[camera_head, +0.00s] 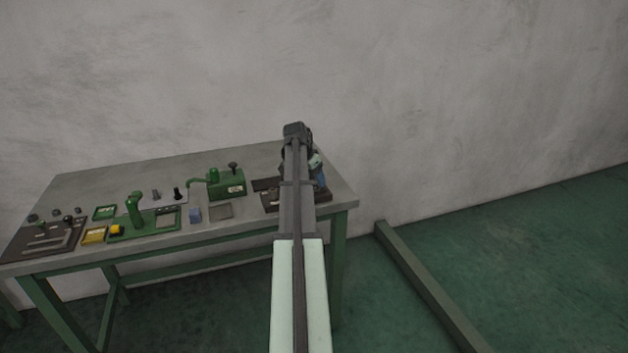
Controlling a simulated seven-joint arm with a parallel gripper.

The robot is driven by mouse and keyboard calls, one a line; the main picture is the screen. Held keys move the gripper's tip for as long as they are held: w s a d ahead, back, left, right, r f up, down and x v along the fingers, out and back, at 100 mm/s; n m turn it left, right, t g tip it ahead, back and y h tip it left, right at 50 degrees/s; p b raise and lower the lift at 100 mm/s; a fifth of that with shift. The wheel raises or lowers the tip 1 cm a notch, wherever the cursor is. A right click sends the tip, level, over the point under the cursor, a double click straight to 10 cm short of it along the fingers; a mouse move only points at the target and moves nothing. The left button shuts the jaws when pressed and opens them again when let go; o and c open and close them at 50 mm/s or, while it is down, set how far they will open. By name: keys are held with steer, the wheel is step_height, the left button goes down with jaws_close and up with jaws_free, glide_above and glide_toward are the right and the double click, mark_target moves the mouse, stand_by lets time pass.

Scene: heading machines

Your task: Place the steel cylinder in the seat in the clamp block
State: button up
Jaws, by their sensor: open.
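My arm crosses the bench's right end, and my gripper (318,172) is open, mostly hidden behind my own arm. I see nothing held in it, but its fingertips are not clear. A small grey upright piece (155,194) on a grey plate left of the green machine may be the steel cylinder; it is too small to be sure. A dark fixture (268,186) at the bench's right end, partly covered by my arm, may be the clamp block. Its seat cannot be made out.
The bench (110,180) stands against a wall. A green lever machine (227,184), a green press (135,210), a blue block (195,215), a yellow tray (94,236) and a dark slotted plate (40,240) stand along it. The bench's back strip is clear.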

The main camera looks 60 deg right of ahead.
steer(key=v, duration=1)
steer(key=shift+r, duration=0.35)
steer(key=shift+a, duration=0.1)
stand_by(0.5)
steer(key=shift+o, duration=1.3)
steer(key=shift+s, duration=0.25)
steer(key=o, duration=0.4)
steer(key=shift+m, duration=0.6)
steer(key=s+d+r, duration=0.1)
steer(key=s, duration=0.1)
steer(key=s+r, duration=0.1)
steer(key=s, duration=0.1)
steer(key=s+d+r, duration=0.1)
steer(key=s, duration=0.2)
steer(key=shift+d, duration=0.35)
steer(key=shift+c, duration=0.2)
steer(key=s+r, duration=0.3)
steer(key=s, duration=0.2)
steer(key=w+a+r+m+t+y, duration=0.1)
steer(key=w+a+m+t+y, duration=0.35)
steer(key=a, duration=0.45)
steer(key=w+d+f+t+h, duration=0.1)
steer(key=w+f, duration=0.3)
steer(key=f, duration=0.4)
steer(key=shift+w+d+f+n, duration=0.2)
steer(key=shift+w+f+n, duration=0.05)
steer(key=shift+f+n, duration=0.1)
steer(key=v, duration=1)
